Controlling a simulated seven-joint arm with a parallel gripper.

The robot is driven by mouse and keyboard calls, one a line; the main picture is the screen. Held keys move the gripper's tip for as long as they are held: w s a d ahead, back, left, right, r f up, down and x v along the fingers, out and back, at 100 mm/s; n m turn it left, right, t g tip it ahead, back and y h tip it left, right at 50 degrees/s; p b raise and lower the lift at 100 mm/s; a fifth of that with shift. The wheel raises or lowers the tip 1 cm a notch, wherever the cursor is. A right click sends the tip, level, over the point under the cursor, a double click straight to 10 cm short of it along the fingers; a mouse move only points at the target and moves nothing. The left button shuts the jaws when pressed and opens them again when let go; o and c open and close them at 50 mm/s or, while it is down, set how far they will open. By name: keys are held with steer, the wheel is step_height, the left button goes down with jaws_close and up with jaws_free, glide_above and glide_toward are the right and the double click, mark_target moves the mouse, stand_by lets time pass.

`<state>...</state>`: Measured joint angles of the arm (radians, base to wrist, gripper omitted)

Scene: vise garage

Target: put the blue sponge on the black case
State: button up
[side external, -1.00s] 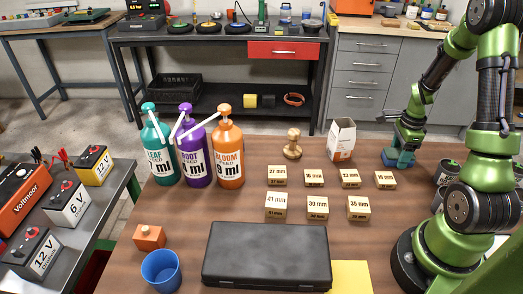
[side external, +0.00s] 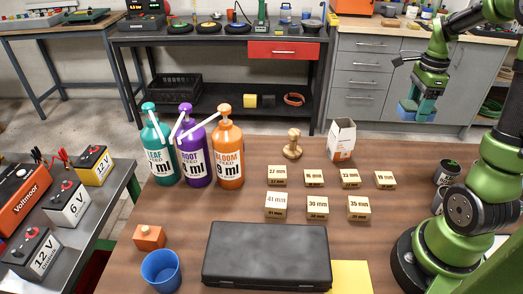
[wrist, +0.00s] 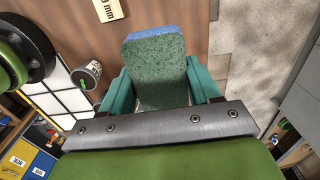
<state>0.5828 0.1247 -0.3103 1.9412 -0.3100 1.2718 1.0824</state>
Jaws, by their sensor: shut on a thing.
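The blue sponge (side external: 416,112) is held in my gripper (side external: 421,106), raised above the table's far right edge. In the wrist view the sponge (wrist: 155,65) shows a dark green face and a blue end, between the two teal fingers of my gripper (wrist: 160,88). The black case (side external: 267,256) lies flat and closed at the near middle of the table, well apart from the gripper. Its top is bare.
Several wooden blocks (side external: 317,208) with printed sizes stand behind the case. Three pump bottles (side external: 229,158) stand at the left. A white box (side external: 341,141) and a wooden knob piece (side external: 293,146) stand at the back. A blue cup (side external: 161,271) and yellow sheet (side external: 350,277) flank the case.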

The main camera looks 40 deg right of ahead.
steer(key=shift+w+a+r, duration=0.15)
steer(key=shift+r, duration=0.5)
steer(key=shift+w+a+r, duration=0.1)
steer(key=shift+r, duration=0.5)
steer(key=w+a+n, duration=0.5)
steer(key=w+a, duration=0.4)
steer(key=a, duration=0.3)
steer(key=n, duration=1.3)
glide_above(268, 249)
step_height(268, 249, down, 9)
steer(key=shift+r, duration=0.1)
steer(key=shift+f, duration=2.25)
steer(key=shift+f, duration=0.1)
